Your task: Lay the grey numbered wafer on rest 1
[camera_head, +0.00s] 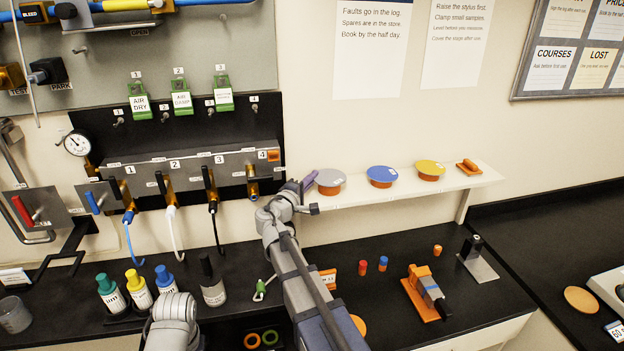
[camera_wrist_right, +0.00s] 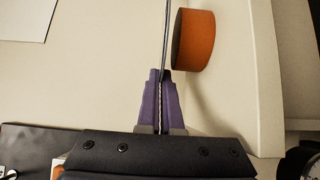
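The grey wafer (camera_head: 330,177) is a thin flat disc over the leftmost orange rest (camera_head: 330,190) on the white wall shelf. In the right wrist view the wafer (camera_wrist_right: 167,35) shows edge-on as a thin dark line, with a narrow gap to the orange rest (camera_wrist_right: 195,40). My right gripper (camera_head: 309,181) is at the wafer's left edge; its purple fingers (camera_wrist_right: 161,75) are shut on that edge. The rest's number cannot be read. Part of my left arm shows at the bottom of the head view, but its gripper is out of view.
A blue wafer (camera_head: 381,172) and a yellow wafer (camera_head: 430,166) sit on orange rests to the right. A small orange piece (camera_head: 468,166) is at the shelf's (camera_head: 400,190) right end. A valve panel (camera_head: 205,172) with hoses is close on the left. Bottles and small parts stand on the black bench below.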

